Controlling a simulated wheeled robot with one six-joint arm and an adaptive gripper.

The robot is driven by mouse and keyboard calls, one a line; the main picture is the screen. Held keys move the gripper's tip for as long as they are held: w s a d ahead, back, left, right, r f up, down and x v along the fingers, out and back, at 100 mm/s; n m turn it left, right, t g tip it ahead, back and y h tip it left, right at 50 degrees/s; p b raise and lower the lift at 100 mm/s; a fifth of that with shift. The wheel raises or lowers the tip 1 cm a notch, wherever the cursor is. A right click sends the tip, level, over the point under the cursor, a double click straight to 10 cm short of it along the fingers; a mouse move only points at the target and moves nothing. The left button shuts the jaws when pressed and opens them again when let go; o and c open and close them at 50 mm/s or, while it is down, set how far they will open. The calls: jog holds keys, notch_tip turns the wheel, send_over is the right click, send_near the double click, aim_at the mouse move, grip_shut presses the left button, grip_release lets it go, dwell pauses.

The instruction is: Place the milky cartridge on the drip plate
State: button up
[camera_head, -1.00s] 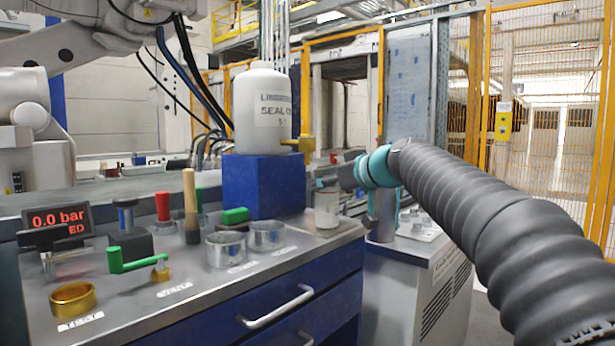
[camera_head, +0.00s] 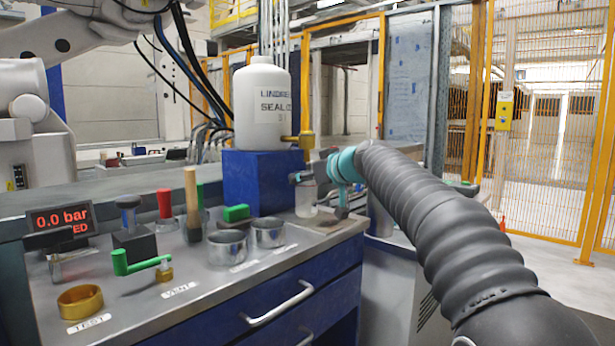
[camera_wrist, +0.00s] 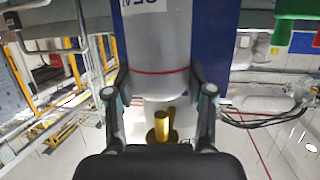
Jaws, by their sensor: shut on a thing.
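The milky cartridge (camera_head: 305,200) is a pale, translucent cylinder, upright at the right end of the bench. My gripper (camera_head: 304,182) reaches in from the right and is shut on it. In the wrist view my gripper (camera_wrist: 160,98) has one finger on each side of the cartridge (camera_wrist: 160,52), which has a thin red line around it. The drip plate (camera_head: 329,224) seems to be the flat brownish plate at the bench corner, just right of and in front of the cartridge. I cannot tell whether the cartridge's base touches anything.
A white jug (camera_head: 262,103) with a brass tap (camera_head: 300,140) stands on a blue block (camera_head: 262,183) left of my gripper. Two metal cups (camera_head: 227,247), a green-handled valve (camera_head: 140,262) and a brass ring (camera_head: 80,302) occupy the bench. Its right edge is close.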

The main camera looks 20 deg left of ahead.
jog(key=shift+f, duration=0.15)
jog(key=o, duration=1.3)
jog(key=b+v, duration=0.1)
jog(key=v, duration=0.5)
jog(key=b+v, duration=0.1)
jog(key=v, duration=0.5)
jog(key=shift+r+b, duration=0.25)
jog(key=shift+b, duration=0.1)
